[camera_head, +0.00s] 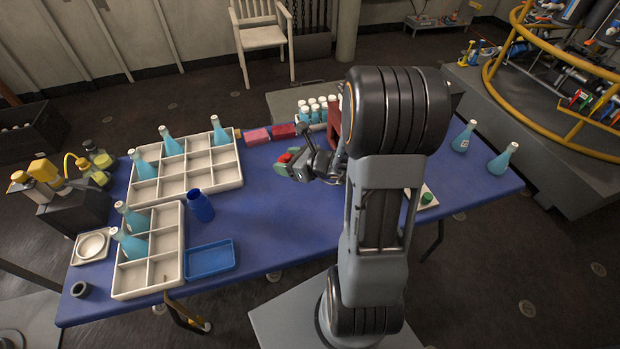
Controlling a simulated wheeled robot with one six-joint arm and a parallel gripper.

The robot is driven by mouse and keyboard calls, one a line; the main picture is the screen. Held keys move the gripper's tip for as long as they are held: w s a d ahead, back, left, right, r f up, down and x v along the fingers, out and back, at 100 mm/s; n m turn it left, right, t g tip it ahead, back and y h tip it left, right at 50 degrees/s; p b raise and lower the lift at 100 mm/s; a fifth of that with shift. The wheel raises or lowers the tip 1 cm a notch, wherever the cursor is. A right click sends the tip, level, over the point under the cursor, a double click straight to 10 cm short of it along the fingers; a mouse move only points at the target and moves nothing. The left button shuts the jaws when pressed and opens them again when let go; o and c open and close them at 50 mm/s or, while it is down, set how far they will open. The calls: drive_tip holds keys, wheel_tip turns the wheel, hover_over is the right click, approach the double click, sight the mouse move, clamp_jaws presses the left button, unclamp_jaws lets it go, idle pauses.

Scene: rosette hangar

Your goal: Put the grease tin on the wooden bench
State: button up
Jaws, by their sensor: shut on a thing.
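My gripper (296,166) is over the blue-topped table (262,220), left of my arm's thick upper link. It is shut on a small round green thing with red on it (284,158), which may be the grease tin; its label is too small to read. The gripper's fingers partly cover it. I cannot tell whether it touches the tabletop. No surface in view reads clearly as a wooden bench. A pale slatted seat with a backrest (262,37) stands on the floor beyond the table.
White divided trays (200,172) with blue flasks fill the table's left. A blue cup (201,207) and blue tray (209,260) stand near them. Red boxes (257,136) and a vial rack lie behind the gripper. Two flasks (503,159) stand at right. A yellow-railed ring (560,120) is beyond.

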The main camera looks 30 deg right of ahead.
drive_tip(key=s+d+b, duration=0.4)
drive_tip(key=s+d, duration=0.1)
drive_tip(key=s, duration=0.1)
drive_tip(key=w+f+b, duration=0.1)
drive_tip(key=w+f, duration=0.2)
drive_tip(key=w, duration=0.1)
drive_tip(key=w+f+b, duration=0.1)
drive_tip(key=w+f, duration=0.2)
drive_tip(key=w, duration=0.1)
drive_tip(key=w+f+b, duration=0.1)
drive_tip(key=w+f, duration=0.2)
drive_tip(key=w, duration=0.1)
drive_tip(key=shift+w+d+f, duration=0.1)
drive_tip(key=shift+w+d, duration=0.05)
drive_tip(key=shift+w, duration=0.2)
drive_tip(key=shift+w+f+b, duration=0.15)
drive_tip(key=shift+f+b, duration=0.05)
drive_tip(key=shift+f, duration=0.75)
drive_tip(key=shift+w+f+b, duration=0.1)
drive_tip(key=shift+f+b, duration=0.1)
drive_tip(key=shift+f, duration=0.7)
drive_tip(key=shift+f, duration=0.15)
drive_tip(key=o, duration=0.5)
drive_tip(key=shift+f, duration=0.1)
drive_tip(key=o, duration=0.5)
